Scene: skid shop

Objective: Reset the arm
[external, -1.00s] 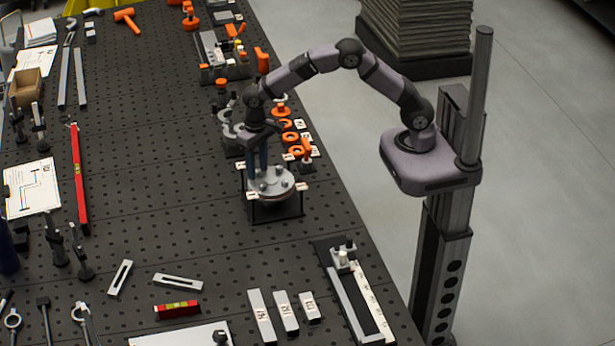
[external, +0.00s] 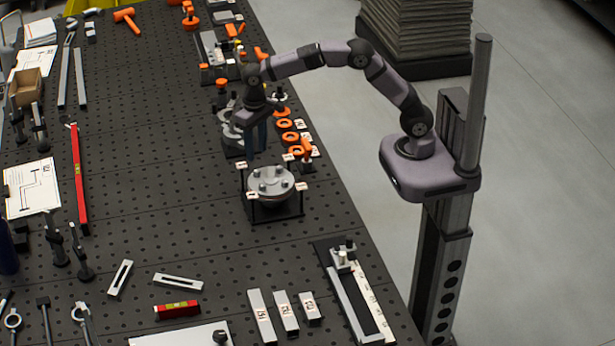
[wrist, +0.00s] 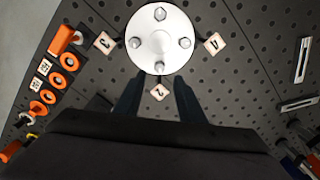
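My gripper (external: 257,140) hangs from the bent arm above the perforated table, behind a round metal flange (external: 271,184) with several bolts on its top. In the wrist view my gripper's two blue-grey fingers (wrist: 158,100) are apart with nothing between them.
Orange rings (external: 285,124) and an orange clamp (external: 306,150) stand close to the right of my gripper. Metal fixtures (external: 215,50) stand farther back. A red level (external: 78,180) lies to the left. The table between the level and the flange is mostly clear.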

